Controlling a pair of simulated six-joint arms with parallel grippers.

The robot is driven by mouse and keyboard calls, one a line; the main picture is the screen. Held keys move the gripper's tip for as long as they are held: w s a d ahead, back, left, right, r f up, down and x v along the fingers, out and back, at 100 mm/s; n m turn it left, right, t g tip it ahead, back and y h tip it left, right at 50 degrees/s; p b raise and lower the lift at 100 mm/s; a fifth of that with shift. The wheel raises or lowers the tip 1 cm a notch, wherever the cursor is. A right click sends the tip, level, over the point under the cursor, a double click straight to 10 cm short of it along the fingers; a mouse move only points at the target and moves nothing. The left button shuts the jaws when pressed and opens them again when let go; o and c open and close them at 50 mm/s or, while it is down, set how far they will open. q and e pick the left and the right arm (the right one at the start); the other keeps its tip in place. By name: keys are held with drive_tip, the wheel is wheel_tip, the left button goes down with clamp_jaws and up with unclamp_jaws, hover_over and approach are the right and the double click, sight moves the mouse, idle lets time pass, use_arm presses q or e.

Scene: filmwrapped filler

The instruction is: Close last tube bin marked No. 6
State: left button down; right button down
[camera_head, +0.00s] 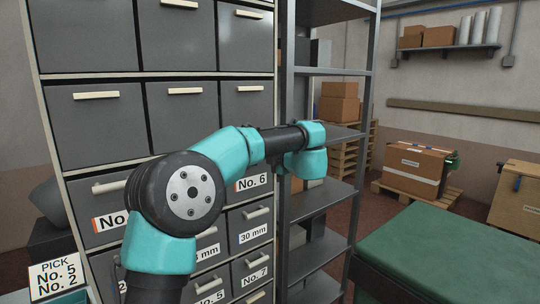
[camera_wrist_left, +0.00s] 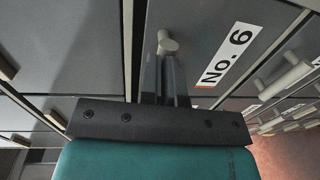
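The bin marked No. 6 is in the right column of the grey drawer cabinet; its white label (camera_head: 252,182) shows just below my left arm in the head view. In the left wrist view its grey front carries the same label (camera_wrist_left: 228,58) and a pale handle (camera_wrist_left: 167,43). My left gripper (camera_wrist_left: 166,62) has its fingers close together, with their tips right at this handle. I cannot tell whether they touch or pinch it. My right gripper is not in view.
Other bins surround it, including No. 7 (camera_head: 257,273), 30 mm (camera_head: 253,234) and No. 5 (camera_head: 210,291). A metal shelf rack (camera_head: 325,195) stands close on the right. A green-topped table (camera_head: 450,245) is at the lower right. A pick sign (camera_head: 58,274) stands lower left.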

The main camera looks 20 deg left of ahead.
use_arm(q)
drive_tip(key=r+v, duration=0.1)
drive_tip(key=v, duration=1.3)
drive_tip(key=shift+w+r, duration=0.1)
drive_tip(key=shift+r, duration=0.05)
